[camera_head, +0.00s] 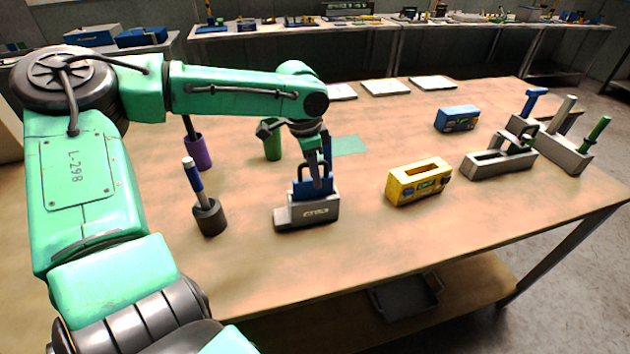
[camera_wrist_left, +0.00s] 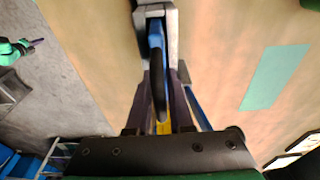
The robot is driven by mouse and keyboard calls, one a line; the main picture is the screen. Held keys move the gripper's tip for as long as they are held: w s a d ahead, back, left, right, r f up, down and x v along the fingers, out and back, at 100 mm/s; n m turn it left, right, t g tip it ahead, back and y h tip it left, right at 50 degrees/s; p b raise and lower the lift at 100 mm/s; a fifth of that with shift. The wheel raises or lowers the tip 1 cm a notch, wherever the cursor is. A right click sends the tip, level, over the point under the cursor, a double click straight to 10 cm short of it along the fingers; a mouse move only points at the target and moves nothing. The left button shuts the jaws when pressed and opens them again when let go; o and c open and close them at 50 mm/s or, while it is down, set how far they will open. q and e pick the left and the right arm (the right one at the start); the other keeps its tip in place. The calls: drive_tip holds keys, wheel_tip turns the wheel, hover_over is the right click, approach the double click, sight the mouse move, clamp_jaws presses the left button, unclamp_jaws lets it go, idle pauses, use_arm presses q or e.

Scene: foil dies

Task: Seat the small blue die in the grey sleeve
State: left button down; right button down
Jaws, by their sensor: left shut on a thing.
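The small blue die (camera_head: 299,189), with a dark looped handle, stands upright at the grey sleeve (camera_head: 306,214) near the table's middle. Its lower part is hidden by the sleeve, so I cannot tell how deep it sits. My left gripper (camera_head: 318,182) points down over the sleeve and is shut on the die's handle. In the left wrist view the die (camera_wrist_left: 156,42) shows as a narrow blue strip between the walls of the grey sleeve (camera_wrist_left: 171,35), with my left gripper (camera_wrist_left: 161,88) around the dark handle. My right gripper is in neither view.
Left of the sleeve stand a dark cup (camera_head: 210,220) with a blue-handled tool, a purple cup (camera_head: 201,153) and a green cup (camera_head: 272,145). To the right are a yellow block (camera_head: 405,189), a blue block (camera_head: 457,119), a grey holder (camera_head: 490,166) and a handled rack (camera_head: 572,157).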

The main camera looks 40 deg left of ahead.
use_arm(q)
drive_tip(key=shift+f, duration=0.95)
drive_tip(key=shift+f, duration=0.1)
drive_tip(key=c, duration=0.8)
unclamp_jaws()
drive_tip(key=r, duration=0.4)
drive_tip(key=s+r, duration=0.1)
drive_tip(key=r, duration=0.3)
drive_tip(key=a+r, duration=0.1)
drive_tip(key=r, duration=0.3)
drive_tip(key=shift+s+r+p, duration=0.1)
drive_tip(key=shift+s+p, duration=0.15)
drive_tip(key=shift+p, duration=0.05)
